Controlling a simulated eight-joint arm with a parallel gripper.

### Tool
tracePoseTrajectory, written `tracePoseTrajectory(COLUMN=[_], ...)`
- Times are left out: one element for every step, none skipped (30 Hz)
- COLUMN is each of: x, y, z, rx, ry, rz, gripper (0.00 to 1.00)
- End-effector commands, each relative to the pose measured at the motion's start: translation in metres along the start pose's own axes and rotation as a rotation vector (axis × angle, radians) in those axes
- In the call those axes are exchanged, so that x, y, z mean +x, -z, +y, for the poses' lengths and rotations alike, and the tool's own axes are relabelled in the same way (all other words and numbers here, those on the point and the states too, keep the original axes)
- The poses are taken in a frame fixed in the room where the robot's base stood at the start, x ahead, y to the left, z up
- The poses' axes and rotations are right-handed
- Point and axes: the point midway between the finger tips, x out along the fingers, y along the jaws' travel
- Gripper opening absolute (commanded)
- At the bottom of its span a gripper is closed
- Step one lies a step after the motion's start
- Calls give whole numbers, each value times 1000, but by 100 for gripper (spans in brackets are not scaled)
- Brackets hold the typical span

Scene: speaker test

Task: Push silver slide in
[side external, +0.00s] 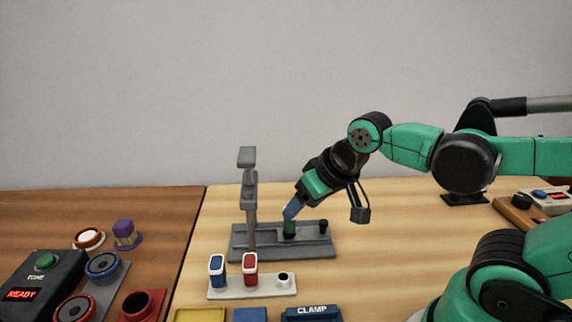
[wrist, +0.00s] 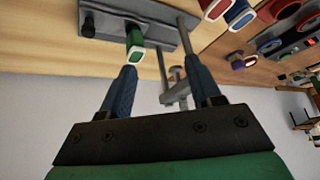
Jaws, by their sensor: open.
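A grey fixture base (side external: 315,250) stands on the light wood, with an upright grey post (side external: 250,215) carrying grey blocks at its top. A green block (side external: 289,229) and a black knob (side external: 323,227) stand on it. I cannot tell which grey part is the silver slide. My gripper (side external: 290,211) points down at the green block, its blue fingers close above it. There the green block (wrist: 134,40) shows a pale-rimmed end near the left finger, and the post (wrist: 186,38) lies towards the right finger.
A white rack (side external: 265,286) in front holds a blue piece (side external: 217,270) and a red piece (side external: 250,270). A box labelled CLAMP (side external: 312,311) is at the front edge. A dark box reading READY (side external: 45,275) stands left.

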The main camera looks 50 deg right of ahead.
Motion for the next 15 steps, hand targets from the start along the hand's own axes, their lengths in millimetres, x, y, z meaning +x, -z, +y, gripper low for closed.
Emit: tracePoseTrajectory(x=[2,4,8,10,13,18,21,25,29,33,36,40,43,45,48], y=[5,7,10,12,14,16,17,17,18,18,18,17,17,16,15], z=[7,12,19,25,31,40,46,52,60,66,71,78,82,86,90], rx=[96,169,277,363,452,570,657,742,849,925,995,1081,1138,1188,1245], ry=[-20,-36,-61,-82,-105,-139,-165,-192,-229,-256,-283,-317,-341,-363,-388], rz=[-35,-62,-102,-132,-162,-199,-226,-252,-282,-303,-322,-343,-358,-370,-383], gripper=[57,57,57,57,57,57,57,57,57,57,57,57,57,57,57])
